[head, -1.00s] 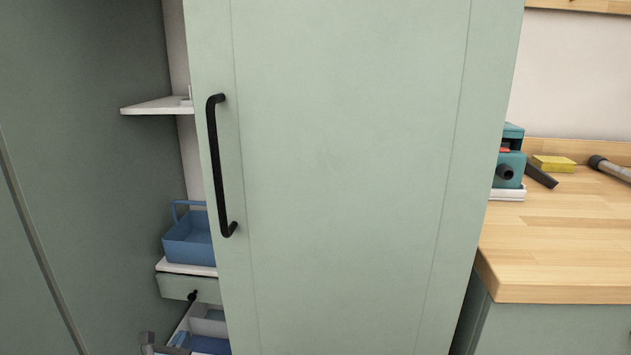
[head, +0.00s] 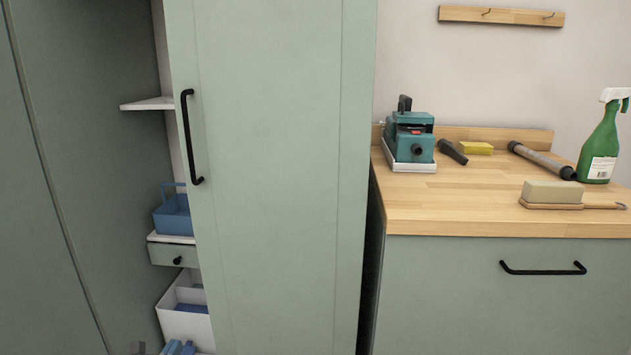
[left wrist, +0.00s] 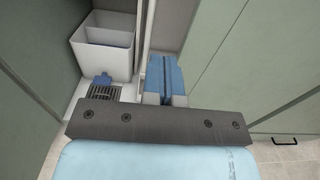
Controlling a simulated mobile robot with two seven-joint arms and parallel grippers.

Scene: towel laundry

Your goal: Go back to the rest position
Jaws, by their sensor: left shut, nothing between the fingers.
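My left gripper (head: 180,348) shows only as a small blue and grey part at the bottom edge of the head view, low in front of the open cabinet. In the left wrist view its two blue fingers (left wrist: 166,62) lie together beyond a dark bar with screws, with nothing held between them. Beyond the fingers are the cabinet's low interior and a white divided bin. Most of my left arm is out of the head view. My right gripper is in neither current view.
The tall green cabinet door (head: 265,180) stands partly open. Inside are a blue basket (head: 173,217), a small drawer (head: 170,254) and a white bin (head: 183,323). Right of it, a wooden worktop (head: 450,205) bears a teal machine (head: 412,137), a spray bottle (head: 602,140) and a brush (head: 552,193).

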